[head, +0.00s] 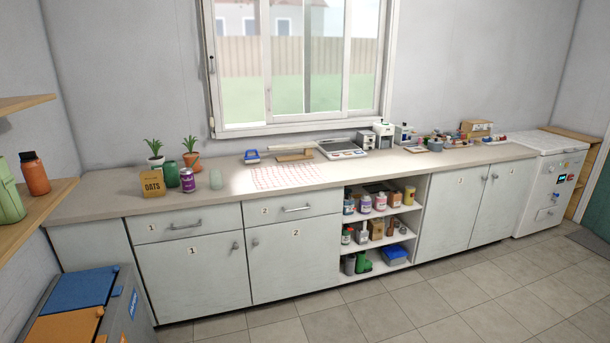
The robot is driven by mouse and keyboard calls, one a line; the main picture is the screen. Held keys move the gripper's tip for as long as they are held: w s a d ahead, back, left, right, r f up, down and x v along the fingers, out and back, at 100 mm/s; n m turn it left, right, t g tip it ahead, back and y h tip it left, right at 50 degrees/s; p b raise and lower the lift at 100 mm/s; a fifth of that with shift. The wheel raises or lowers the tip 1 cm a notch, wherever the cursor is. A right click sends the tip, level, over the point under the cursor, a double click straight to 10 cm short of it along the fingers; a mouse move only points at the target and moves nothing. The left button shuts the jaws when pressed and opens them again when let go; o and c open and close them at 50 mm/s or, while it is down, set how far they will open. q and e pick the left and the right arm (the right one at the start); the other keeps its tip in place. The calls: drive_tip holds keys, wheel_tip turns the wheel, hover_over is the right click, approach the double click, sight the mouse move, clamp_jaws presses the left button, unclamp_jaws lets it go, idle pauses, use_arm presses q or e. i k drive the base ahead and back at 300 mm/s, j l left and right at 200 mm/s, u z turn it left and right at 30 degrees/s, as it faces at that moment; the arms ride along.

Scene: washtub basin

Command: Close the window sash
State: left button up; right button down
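The window (297,128) is in the back wall above the counter, in a white frame. White upright sash bars (266,60) stand inside the frame, with more to the right of the middle. The panes appear to overlap around the middle of the opening. I cannot tell for sure which side is open or how wide the gap is. A small dark fitting shows on the left jamb (211,65). Neither of my grippers shows in the head view.
A long counter (330,175) runs under the window. Near the sill stand a blue item (252,156), a scale (341,149) and a white machine (383,134). Potted plants (191,160) stand left. Bins (85,305) are at lower left; the tiled floor (400,310) in front is clear.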

sight(264, 9)
drive_tip(key=i+l, duration=0.15)
drive_tip(key=i, duration=0.95)
drive_tip(key=i+l+z, duration=0.1)
drive_tip(key=i, duration=1.05)
